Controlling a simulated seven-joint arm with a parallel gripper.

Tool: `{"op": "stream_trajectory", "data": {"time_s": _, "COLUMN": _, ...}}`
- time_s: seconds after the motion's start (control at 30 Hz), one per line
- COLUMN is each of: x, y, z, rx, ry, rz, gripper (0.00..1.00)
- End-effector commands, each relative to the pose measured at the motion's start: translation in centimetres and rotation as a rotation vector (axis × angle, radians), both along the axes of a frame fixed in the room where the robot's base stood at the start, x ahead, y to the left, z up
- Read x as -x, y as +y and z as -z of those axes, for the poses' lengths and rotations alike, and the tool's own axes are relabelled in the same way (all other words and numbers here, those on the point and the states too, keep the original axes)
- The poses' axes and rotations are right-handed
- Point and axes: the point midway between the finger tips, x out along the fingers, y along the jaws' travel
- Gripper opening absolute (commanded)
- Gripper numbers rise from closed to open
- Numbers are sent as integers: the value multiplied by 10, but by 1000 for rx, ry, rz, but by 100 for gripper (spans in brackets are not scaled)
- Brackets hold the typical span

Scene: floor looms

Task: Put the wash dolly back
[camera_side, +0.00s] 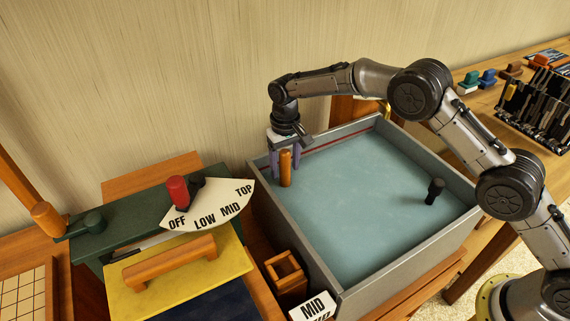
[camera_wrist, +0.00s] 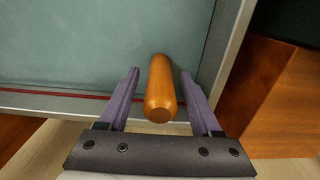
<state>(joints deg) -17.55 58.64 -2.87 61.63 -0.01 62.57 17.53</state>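An orange wooden upright handle (camera_side: 286,168), which looks like the wash dolly, stands in the far left corner of the grey basin (camera_side: 318,262). It also shows in the wrist view (camera_wrist: 161,90), with its rounded end toward the camera. My gripper (camera_side: 284,150) is above that corner, pointing down. In the wrist view, its two purple fingers (camera_wrist: 160,74) are on either side of the handle, with a gap on each side. The gripper is open. The handle's lower end is not clear in either view.
A small open wooden box (camera_side: 286,272) stands left of the basin, near a MID sign (camera_side: 313,306). A dark knob (camera_side: 434,191) is at the basin's right. A red lever (camera_side: 178,192) stands by an OFF–TOP dial (camera_side: 212,207). The basin's middle is clear.

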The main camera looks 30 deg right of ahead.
Motion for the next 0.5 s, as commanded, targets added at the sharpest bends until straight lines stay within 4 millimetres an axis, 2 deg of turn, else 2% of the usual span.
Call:
{"op": "stream_trajectory", "data": {"time_s": 0.27, "x": 0, "y": 0, "z": -6, "rx": 0, "ry": -1, "rz": 0, "gripper": 66}}
{"op": "stream_trajectory", "data": {"time_s": 0.37, "x": -1, "y": 0, "z": -19, "rx": -1, "ry": -3, "rz": 0, "gripper": 66}}
{"op": "stream_trajectory", "data": {"time_s": 0.5, "x": -1, "y": 0, "z": -47, "rx": -2, "ry": -5, "rz": 0, "gripper": 66}}
